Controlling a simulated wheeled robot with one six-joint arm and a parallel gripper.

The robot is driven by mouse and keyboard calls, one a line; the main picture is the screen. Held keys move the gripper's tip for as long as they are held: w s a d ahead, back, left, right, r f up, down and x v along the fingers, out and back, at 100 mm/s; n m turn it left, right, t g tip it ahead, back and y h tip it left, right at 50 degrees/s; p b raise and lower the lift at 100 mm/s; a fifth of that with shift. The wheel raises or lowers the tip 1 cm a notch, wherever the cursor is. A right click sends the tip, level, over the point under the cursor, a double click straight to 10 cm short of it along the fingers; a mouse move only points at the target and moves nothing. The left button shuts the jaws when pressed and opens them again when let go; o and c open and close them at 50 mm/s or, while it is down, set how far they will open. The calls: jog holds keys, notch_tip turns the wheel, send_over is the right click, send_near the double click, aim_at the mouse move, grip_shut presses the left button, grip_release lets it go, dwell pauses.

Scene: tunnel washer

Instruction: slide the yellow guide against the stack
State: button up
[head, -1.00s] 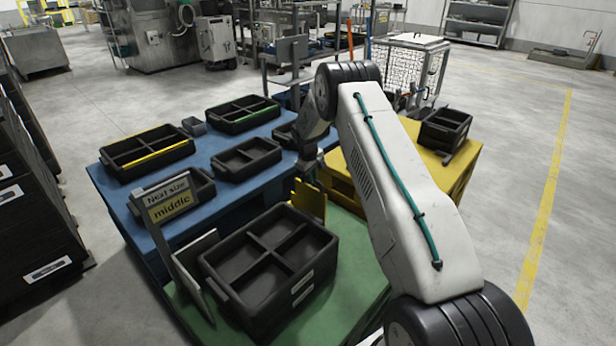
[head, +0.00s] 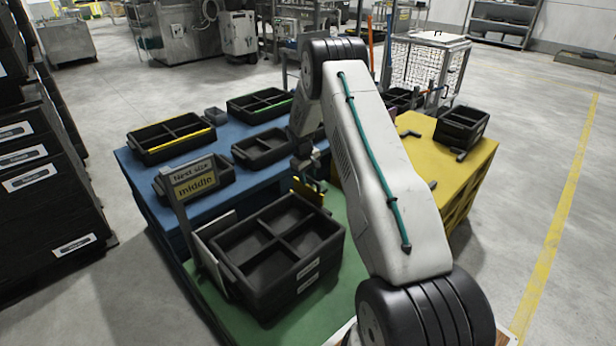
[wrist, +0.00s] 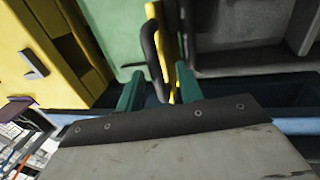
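The stack of black divided crates (head: 318,270) stands on the green platform (head: 345,290). The yellow guide (head: 309,193) stands upright at the stack's far right corner; I cannot tell in the head view whether it touches. My gripper (head: 307,177) is low over the guide. In the wrist view, my gripper (wrist: 158,88) has its two green fingers apart. The yellow guide (wrist: 156,12) and its dark curved handle (wrist: 149,48) lie between the fingers, with a gap at the left finger. A crate of the stack (wrist: 240,58) is to the guide's right, and a narrow gap shows between them.
A blue platform (head: 222,206) with several black trays lies behind, and a yellow platform (head: 425,160) with a black crate (head: 462,127) to the right.

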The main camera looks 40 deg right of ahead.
jog(key=shift+d, duration=0.15)
jog(key=shift+r, duration=0.35)
notch_tip(320, 180, up, 7)
jog(key=a, duration=0.1)
jog(key=shift+a, duration=0.3)
jog(key=shift+s, duration=0.1)
